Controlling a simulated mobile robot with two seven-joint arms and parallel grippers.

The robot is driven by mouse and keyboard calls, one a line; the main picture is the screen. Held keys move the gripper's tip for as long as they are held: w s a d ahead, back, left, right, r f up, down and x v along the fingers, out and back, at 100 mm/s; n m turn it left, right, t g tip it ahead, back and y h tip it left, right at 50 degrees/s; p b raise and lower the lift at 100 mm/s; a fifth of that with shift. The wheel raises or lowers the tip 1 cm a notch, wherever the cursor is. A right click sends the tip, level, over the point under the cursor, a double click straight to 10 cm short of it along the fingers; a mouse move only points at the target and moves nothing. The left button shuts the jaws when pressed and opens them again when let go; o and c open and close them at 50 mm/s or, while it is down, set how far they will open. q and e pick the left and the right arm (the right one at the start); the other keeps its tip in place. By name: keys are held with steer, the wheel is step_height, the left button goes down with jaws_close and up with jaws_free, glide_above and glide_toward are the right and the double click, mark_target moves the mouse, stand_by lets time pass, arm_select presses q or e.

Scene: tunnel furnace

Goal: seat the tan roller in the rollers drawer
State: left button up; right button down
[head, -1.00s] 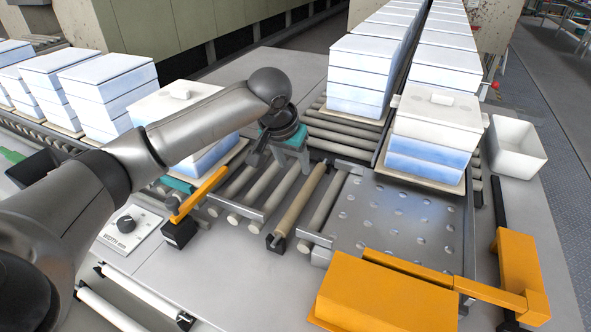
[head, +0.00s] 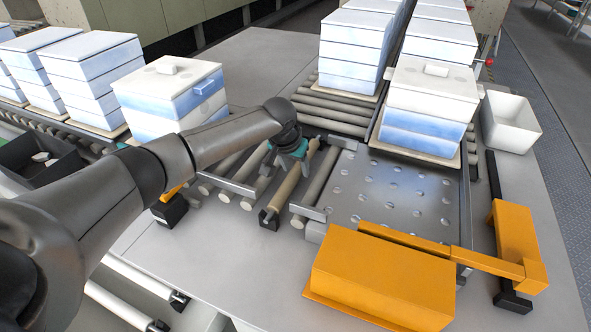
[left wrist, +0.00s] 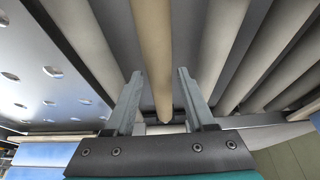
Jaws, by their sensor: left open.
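The tan roller (head: 289,187) lies in the roller conveyor among paler grey rollers, a black block at its near end. In the left wrist view the tan roller (left wrist: 153,45) runs between the two fingers of my left gripper (left wrist: 160,74), which is open with a gap on either side. In the head view my left gripper (head: 292,165) is over the far part of the roller, pointing down. I cannot tell how far the fingers reach below its top. White rollers (head: 140,272) with black end holders lie at the lower left; I cannot tell whether they are in the rollers drawer. My right gripper is not in view.
A perforated metal plate (head: 385,205) is right of the rollers. An orange box (head: 380,280) and an orange bar (head: 490,262) stand in front. Stacked white-blue boxes (head: 425,115) stand behind. A white bin (head: 510,122) is at the right. The grey tabletop (head: 215,255) is clear at front left.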

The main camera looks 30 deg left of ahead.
mark_target(296, 169)
arm_select(q)
steer(key=shift+w+f, duration=0.1)
steer(key=shift+f, duration=0.1)
jaws_close()
stand_by(0.4)
steer(key=shift+r, duration=0.1)
stand_by(0.3)
steer(key=shift+r+p, duration=4.45)
steer(key=shift+p, duration=0.65)
steer(key=shift+w, duration=0.1)
